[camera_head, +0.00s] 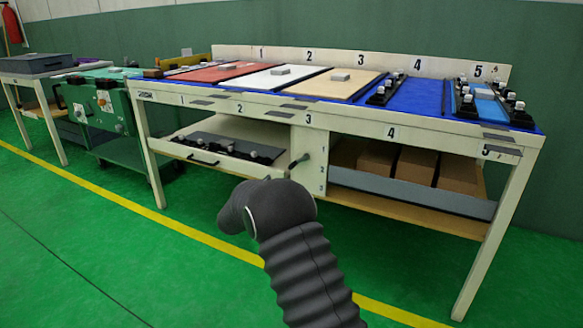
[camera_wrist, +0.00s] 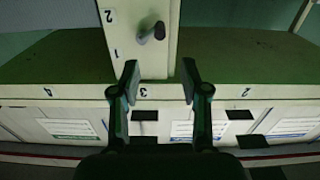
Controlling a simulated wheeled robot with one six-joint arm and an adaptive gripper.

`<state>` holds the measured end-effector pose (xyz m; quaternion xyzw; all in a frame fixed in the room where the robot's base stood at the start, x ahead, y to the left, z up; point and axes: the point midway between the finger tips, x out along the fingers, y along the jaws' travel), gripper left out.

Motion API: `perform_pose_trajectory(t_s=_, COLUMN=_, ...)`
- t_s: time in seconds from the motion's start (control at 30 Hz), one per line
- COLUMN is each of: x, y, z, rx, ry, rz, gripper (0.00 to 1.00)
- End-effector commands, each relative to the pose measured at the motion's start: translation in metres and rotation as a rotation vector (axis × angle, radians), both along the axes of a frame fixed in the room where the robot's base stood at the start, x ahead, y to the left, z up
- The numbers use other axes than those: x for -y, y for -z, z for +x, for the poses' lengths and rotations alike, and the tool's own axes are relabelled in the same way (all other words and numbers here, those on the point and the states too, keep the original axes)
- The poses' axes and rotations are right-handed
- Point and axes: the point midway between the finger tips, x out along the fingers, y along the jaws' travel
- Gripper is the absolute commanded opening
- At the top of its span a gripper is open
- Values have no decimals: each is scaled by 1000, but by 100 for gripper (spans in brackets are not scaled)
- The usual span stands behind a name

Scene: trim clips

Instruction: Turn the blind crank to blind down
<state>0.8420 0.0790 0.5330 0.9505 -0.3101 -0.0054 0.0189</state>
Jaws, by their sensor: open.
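The crank (camera_head: 299,161) is a small dark handle on the pale upright panel (camera_head: 312,172) under the middle of the workbench. It sticks out toward the lower left, beside a column of small numbers. In the wrist view, which looks upside down, the crank (camera_wrist: 152,33) sits on the panel marked 1 and 2. My gripper (camera_wrist: 160,70) is open and empty, its two dark fingers apart, with the crank beyond the tips and slightly left of their middle. In the head view my dark arm stands in front of the bench and the fingers cannot be made out. I cannot tell which part is the blind.
Right of the panel, a grey-blue board (camera_head: 410,194) fronts a shelf with brown boxes (camera_head: 410,166). Left of it is an open drawer (camera_head: 215,157) with dark parts. The workbench top (camera_head: 440,115) carries coloured trays and clips. A green cart (camera_head: 105,115) stands left. Floor in front is clear.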

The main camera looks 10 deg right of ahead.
Motion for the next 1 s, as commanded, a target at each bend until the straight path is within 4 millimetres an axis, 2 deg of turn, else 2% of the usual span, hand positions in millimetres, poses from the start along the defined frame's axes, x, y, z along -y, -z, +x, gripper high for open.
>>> perform_pose_trajectory(t_s=0.6, x=64, y=1, z=85, rx=0, ry=0, rz=2, gripper=45)
perform_pose_trajectory(t_s=0.8, x=74, y=1, z=101, rx=0, ry=-1, rz=1, gripper=45)
perform_pose_trajectory(t_s=1.0, x=78, y=0, z=106, rx=0, ry=-2, rz=1, gripper=45)
